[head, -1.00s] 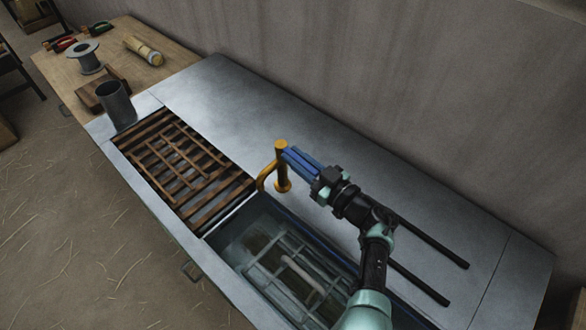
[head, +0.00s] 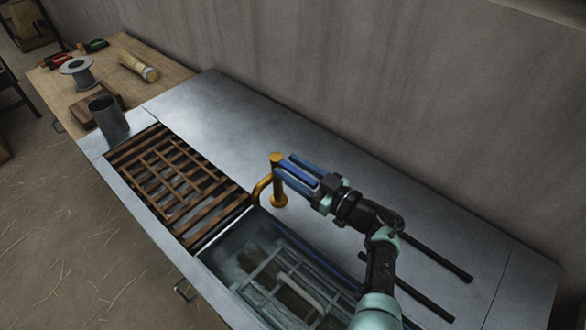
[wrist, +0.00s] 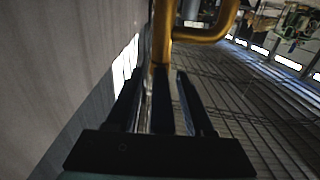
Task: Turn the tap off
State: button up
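The brass-yellow tap (head: 279,185) stands upright at the back edge of the sink, its curved spout bending left. In the wrist view its column and spout (wrist: 205,32) rise ahead of my fingers. A dark blue bar, which looks like the tap's lever (wrist: 162,102), runs from the column back between my fingers. My gripper (head: 284,165) is at the top of the tap, coming from the right. Its fingers are apart, with a gap visible on each side of the bar in the wrist view. I cannot make out any water stream.
The sink (head: 250,262) holds a rack and a pale object. A brown slatted rack (head: 180,185) lies left of it, with a grey cup (head: 109,118) beyond. Two black bars (head: 435,257) lie to the right. The wall rises behind.

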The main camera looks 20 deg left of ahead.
jog(key=v, duration=1.3)
jog(key=shift+p, duration=0.3)
